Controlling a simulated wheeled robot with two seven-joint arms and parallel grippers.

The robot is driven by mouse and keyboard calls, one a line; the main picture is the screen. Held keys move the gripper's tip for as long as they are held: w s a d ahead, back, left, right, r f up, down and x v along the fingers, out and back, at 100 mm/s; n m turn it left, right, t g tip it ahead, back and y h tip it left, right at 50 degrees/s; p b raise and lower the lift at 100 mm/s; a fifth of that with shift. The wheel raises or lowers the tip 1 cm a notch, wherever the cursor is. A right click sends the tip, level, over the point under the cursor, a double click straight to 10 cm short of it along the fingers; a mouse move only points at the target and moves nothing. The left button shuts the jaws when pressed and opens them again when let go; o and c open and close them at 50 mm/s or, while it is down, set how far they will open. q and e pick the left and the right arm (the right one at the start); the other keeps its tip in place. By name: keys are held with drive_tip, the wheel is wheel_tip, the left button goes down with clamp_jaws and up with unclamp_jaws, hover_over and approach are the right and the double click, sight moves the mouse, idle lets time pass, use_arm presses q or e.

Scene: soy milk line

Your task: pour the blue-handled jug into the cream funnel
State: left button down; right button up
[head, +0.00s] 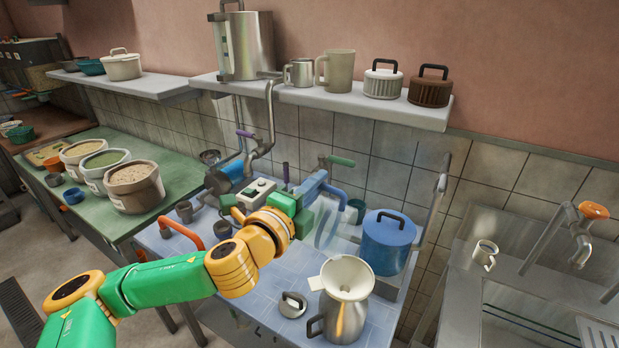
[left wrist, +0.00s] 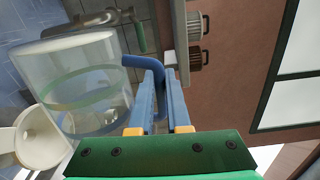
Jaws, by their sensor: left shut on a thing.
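The clear jug (head: 327,226) has a blue handle and is behind and left of the funnel in the head view. My left gripper (head: 312,190) is shut on the blue handle, which shows between its fingers in the left wrist view (left wrist: 140,62). The jug's glass body (left wrist: 85,80) fills the left of that view; its exact tilt and contents are hard to tell. The cream funnel (head: 347,275) sits in the mouth of a steel pitcher (head: 345,318) near the table's front. The funnel (left wrist: 32,138) is close beside the jug in the wrist view. My right gripper is out of view.
A blue lidded pot (head: 388,243) stands right behind the funnel. A small steel lid (head: 292,304) lies left of the pitcher. A control box (head: 256,193) and small cups are at the left. A shelf (head: 330,100) with pots runs above; a sink is right.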

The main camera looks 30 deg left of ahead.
sight(331, 189)
use_arm(q)
drive_tip(key=shift+d+r+m+p, duration=0.25)
drive_tip(key=shift+d+m+p, duration=0.15)
drive_tip(key=shift+d, duration=0.15)
drive_tip(key=shift+d+r+m+p, duration=0.3)
drive_tip(key=shift+d+p, duration=0.1)
drive_tip(key=shift+d, duration=0.4)
drive_tip(key=shift+d+m, duration=0.15)
drive_tip(key=shift+m, duration=0.15)
idle(0.6)
